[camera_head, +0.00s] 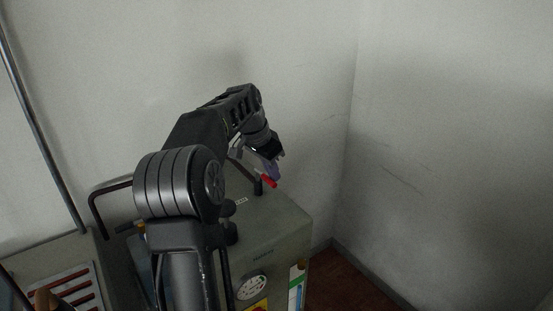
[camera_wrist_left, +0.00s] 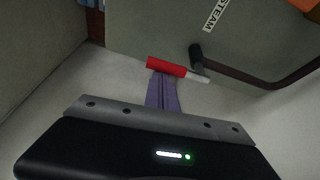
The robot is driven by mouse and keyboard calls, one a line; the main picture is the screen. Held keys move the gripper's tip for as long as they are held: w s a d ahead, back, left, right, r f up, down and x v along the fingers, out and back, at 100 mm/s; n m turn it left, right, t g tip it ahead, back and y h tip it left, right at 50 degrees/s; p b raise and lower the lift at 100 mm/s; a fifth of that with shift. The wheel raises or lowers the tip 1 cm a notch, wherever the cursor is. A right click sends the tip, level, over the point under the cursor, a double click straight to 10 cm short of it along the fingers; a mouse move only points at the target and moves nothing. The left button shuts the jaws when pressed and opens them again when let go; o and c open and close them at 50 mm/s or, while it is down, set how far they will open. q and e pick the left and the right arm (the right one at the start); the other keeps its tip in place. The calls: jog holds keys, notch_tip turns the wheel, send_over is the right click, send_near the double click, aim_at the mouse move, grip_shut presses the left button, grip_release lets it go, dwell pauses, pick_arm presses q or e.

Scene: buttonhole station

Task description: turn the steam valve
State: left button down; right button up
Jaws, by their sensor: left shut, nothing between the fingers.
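The steam valve's red lever (camera_head: 268,181) is on the far side of the grey boiler box, partly behind my left gripper in the head view. In the left wrist view the red lever (camera_wrist_left: 166,67) has a pale stem running toward a black pipe fitting (camera_wrist_left: 196,53). A "STEAM" label (camera_wrist_left: 215,15) is on the box beside it. My left gripper (camera_head: 273,172) is shut and empty. Its purple fingers (camera_wrist_left: 161,80) end at the red lever's edge in the wrist view; I cannot tell whether they touch it. My right gripper is not in view.
The grey boiler box (camera_head: 275,228) carries a round gauge (camera_head: 251,287) on its front. A dark bent pipe (camera_head: 94,212) stands at the left, near a slatted panel (camera_head: 75,287). The walls meet in a corner close behind; bare floor (camera_head: 345,280) lies to the right.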

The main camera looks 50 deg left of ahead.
pick_arm(q)
jog(key=shift+r, duration=0.1)
dwell(0.3)
jog(key=v, duration=0.7)
jog(key=shift+s+r+b, duration=0.2)
jog(key=shift+r+b, duration=0.1)
